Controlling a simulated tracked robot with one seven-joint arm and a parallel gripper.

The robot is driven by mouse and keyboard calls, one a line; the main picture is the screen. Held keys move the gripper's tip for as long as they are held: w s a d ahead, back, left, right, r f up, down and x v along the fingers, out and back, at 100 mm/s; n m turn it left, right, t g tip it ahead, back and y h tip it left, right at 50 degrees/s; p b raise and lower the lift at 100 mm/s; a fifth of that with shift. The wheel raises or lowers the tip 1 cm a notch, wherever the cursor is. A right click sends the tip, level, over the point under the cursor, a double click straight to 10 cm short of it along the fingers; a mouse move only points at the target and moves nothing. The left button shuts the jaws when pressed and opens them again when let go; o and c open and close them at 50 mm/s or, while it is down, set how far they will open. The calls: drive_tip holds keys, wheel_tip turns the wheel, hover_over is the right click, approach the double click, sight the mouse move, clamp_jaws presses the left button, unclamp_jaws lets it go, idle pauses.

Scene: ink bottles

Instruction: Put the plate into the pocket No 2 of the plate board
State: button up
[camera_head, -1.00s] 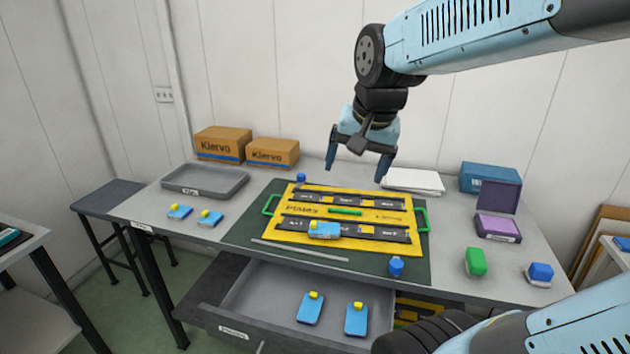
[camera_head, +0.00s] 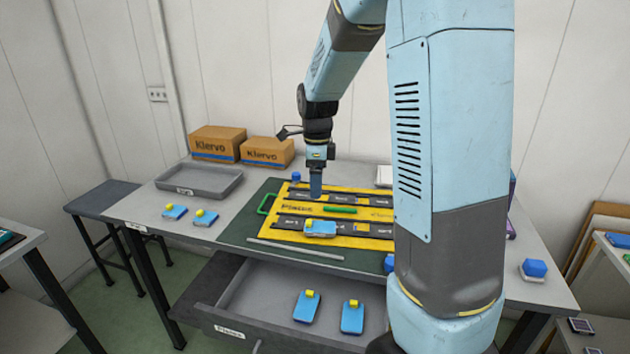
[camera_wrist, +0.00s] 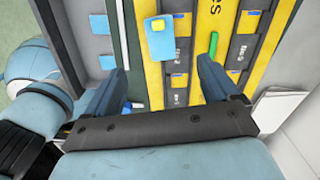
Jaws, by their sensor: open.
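The yellow plate board (camera_head: 352,210) lies on a green mat, with two dark rows of pockets and green handles. Two similar plates (camera_head: 174,212) lie on the table at left, and two more (camera_head: 307,307) in the open drawer. My gripper (camera_head: 316,193) is open and empty above the back row. In the wrist view its fingers (camera_wrist: 166,78) point towards the board with the plate between and beyond them.
A grey tray (camera_head: 200,181) and two Kiervo boxes (camera_head: 218,144) stand at the back left. A grey strip (camera_head: 295,249) lies before the board. The open drawer (camera_head: 245,310) juts from the table front. My arm hides much of the table's right side.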

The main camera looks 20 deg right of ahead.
sight(319, 229)
drive_tip(key=shift+w+f, duration=0.15)
drive_tip(key=shift+f, duration=0.1)
drive_tip(key=shift+f, duration=0.1)
wheel_tip(319, 229, down, 14)
drive_tip(key=shift+r, duration=0.2)
idle(0.6)
drive_tip(key=c, duration=1.2)
drive_tip(key=shift+s+d, duration=0.1)
drive_tip(key=shift+s, duration=0.75)
drive_tip(key=o, duration=1.2)
